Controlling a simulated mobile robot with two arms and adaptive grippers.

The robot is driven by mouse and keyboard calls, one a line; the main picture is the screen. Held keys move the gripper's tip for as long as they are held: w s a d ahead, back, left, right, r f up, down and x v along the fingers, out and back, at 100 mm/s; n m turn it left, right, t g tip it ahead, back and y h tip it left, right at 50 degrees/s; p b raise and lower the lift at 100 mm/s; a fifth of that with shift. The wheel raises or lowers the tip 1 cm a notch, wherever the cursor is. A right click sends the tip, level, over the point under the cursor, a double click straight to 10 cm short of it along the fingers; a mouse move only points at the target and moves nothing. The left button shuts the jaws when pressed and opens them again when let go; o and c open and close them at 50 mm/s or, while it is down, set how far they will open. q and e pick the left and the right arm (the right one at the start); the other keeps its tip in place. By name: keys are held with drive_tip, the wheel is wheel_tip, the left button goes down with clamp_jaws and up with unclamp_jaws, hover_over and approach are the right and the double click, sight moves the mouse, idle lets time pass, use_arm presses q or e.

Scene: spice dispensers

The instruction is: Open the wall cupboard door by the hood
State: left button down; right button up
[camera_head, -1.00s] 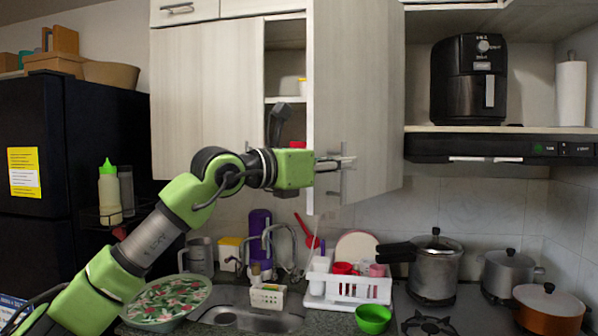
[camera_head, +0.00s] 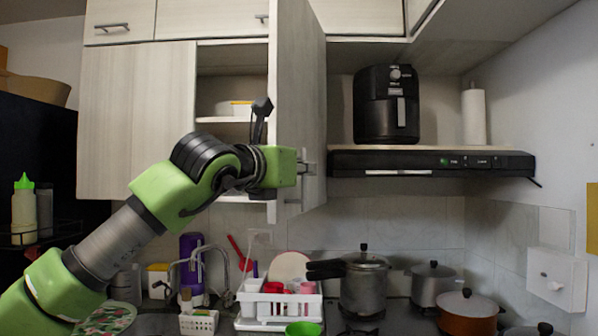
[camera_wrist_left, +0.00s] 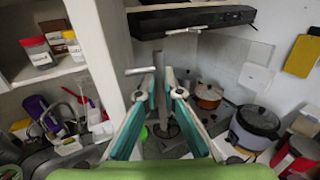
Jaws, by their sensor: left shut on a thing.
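The wall cupboard door (camera_head: 298,100) by the hood stands open, swung out from the cabinet, and is seen nearly edge-on in the head view. Shelves (camera_head: 222,120) show inside the cupboard to its left. My left gripper (camera_head: 306,168) is at the lower part of the door, shut on its metal handle (camera_head: 310,162). In the left wrist view, the two fingers (camera_wrist_left: 164,92) reach up by the handle bar (camera_wrist_left: 140,70), beside the pale door edge. The exact contact is small and partly hidden. My right gripper is not in view.
The black hood (camera_head: 430,163) lies right of the door, with an air fryer (camera_head: 386,105) on the shelf above. Below are a white dish rack (camera_head: 278,306), a pressure cooker (camera_head: 364,284) and other pots. A closed cupboard door (camera_head: 135,120) is at left.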

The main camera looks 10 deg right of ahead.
use_arm(q)
drive_tip(key=shift+a+r, duration=0.2)
drive_tip(key=shift+r, duration=0.15)
drive_tip(key=c, duration=2.5)
unclamp_jaws()
drive_tip(key=shift+w+d+f, duration=0.2)
drive_tip(key=shift+w+f, duration=0.05)
drive_tip(key=v, duration=1.2)
